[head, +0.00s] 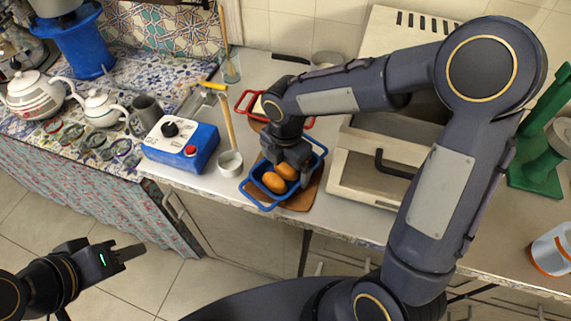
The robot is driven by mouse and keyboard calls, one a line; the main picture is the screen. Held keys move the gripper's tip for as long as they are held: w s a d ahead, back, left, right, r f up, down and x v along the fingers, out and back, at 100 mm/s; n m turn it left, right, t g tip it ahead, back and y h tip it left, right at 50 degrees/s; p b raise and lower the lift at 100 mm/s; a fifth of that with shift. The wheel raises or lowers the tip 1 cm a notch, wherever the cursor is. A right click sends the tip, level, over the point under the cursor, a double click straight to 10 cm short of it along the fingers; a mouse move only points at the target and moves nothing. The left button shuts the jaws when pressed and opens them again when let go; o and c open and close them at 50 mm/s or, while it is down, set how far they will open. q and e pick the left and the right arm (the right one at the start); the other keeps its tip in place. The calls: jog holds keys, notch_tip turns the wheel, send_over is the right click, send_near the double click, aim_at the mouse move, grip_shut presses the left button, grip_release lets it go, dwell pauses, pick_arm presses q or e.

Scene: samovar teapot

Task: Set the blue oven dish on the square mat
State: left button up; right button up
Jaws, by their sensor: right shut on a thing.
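The blue oven dish (264,207) is a rectangular tray with side handles, holding orange-brown oval pieces (280,180). It is at the counter's front edge, over a brown mat (304,196) whose right and lower parts show beside it. I cannot tell whether the dish touches the mat or is slightly above it. My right gripper (292,172) reaches down from above and is shut on the dish at its far side; the fingertips are partly hidden. My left gripper (128,252) is empty, over the floor at the lower left, seen too edge-on to tell its opening.
A red dish (243,112) stands behind, partly hidden by my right arm. A cream oven (350,185) stands close on the right. Teapots (103,110) stand on the far-left counter.

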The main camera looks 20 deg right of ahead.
aim_at(286, 166)
jog(key=shift+f, duration=0.15)
jog(key=o, duration=0.8)
jog(key=shift+o, duration=0.2)
notch_tip(286, 166, up, 12)
jog(key=p, duration=0.1)
jog(key=shift+r, duration=0.2)
